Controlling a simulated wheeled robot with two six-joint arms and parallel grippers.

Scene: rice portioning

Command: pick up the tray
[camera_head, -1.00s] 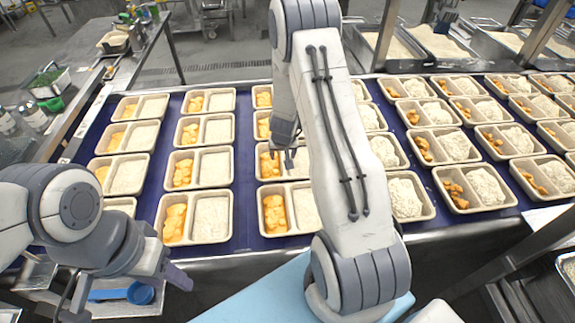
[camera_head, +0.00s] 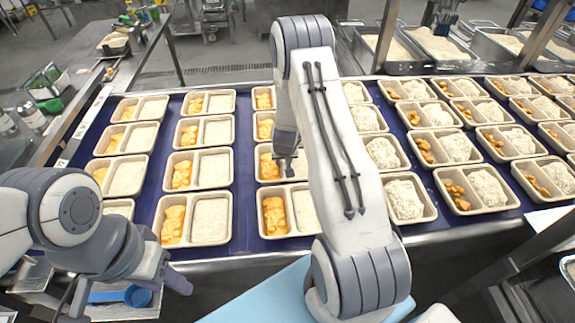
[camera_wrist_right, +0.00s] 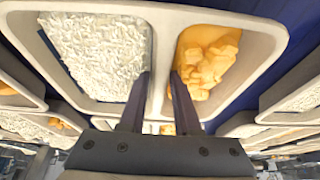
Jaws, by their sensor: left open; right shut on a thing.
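My right gripper (camera_head: 287,168) reaches down over the third column of trays. In the right wrist view its two fingers (camera_wrist_right: 160,85) are shut on the divider of a beige tray (camera_wrist_right: 90,103). This tray has white rice (camera_wrist_right: 100,50) on the left and orange chunks (camera_wrist_right: 205,60) on the right. In the head view the tray (camera_head: 259,150) is partly hidden behind my right arm. I cannot tell whether it is clear of the belt. My left gripper (camera_head: 172,284) is open and empty at the lower left, apart from the trays.
Several similar filled trays (camera_head: 191,243) stand close around on the dark blue belt (camera_head: 245,215). A blue scoop (camera_head: 138,295) lies below my left gripper. A light blue surface (camera_head: 262,298) is in front. Bins of rice (camera_head: 440,42) stand at the back right.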

